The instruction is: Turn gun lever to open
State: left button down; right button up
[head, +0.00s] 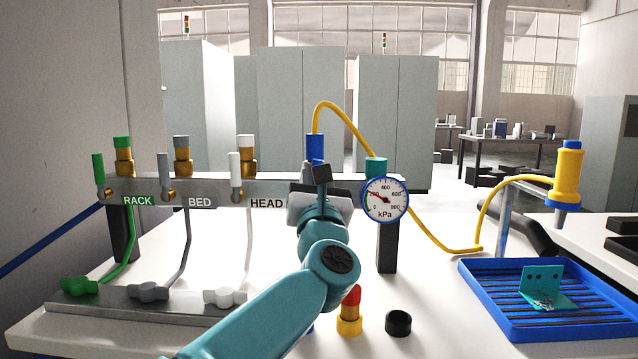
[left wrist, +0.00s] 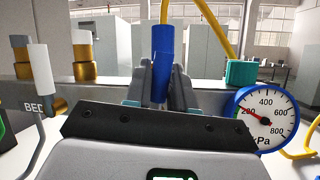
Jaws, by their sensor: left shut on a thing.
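The blue gun lever (left wrist: 160,88) stands upright in the left wrist view, between the fingers of my left gripper (left wrist: 163,92). The gripper is shut on it. In the head view my left gripper (head: 320,178) is at the right part of the grey manifold bar (head: 215,187) and hides the lever and any label there. A blue hose fitting (head: 315,147) with a yellow hose rises just behind. My right gripper is not in view.
Green, grey and white levers stand upright along the bar at RACK, BED and HEAD. A pressure gauge (head: 386,199) is close right of my gripper, its needle near 200. A blue tray (head: 480,290) with a teal bracket (head: 545,287) lies at right.

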pick_arm(q)
jog(key=shift+a+r+n+y, duration=0.25)
jog(key=shift+n+y, duration=0.15)
jog(key=shift+n, duration=0.2)
jog(key=c, duration=1.1)
grip_release()
jog(key=shift+o, duration=0.3)
jog(key=shift+w+f, duration=0.1)
jog(key=shift+f, duration=0.05)
jog(key=shift+d, duration=0.1)
jog(key=shift+s+f+b, duration=0.2)
jog(key=shift+s+b, duration=0.05)
jog(key=shift+b, duration=0.1)
jog(key=b+v, duration=0.4)
jog(key=v, duration=1.1)
jog(key=shift+s, duration=0.45)
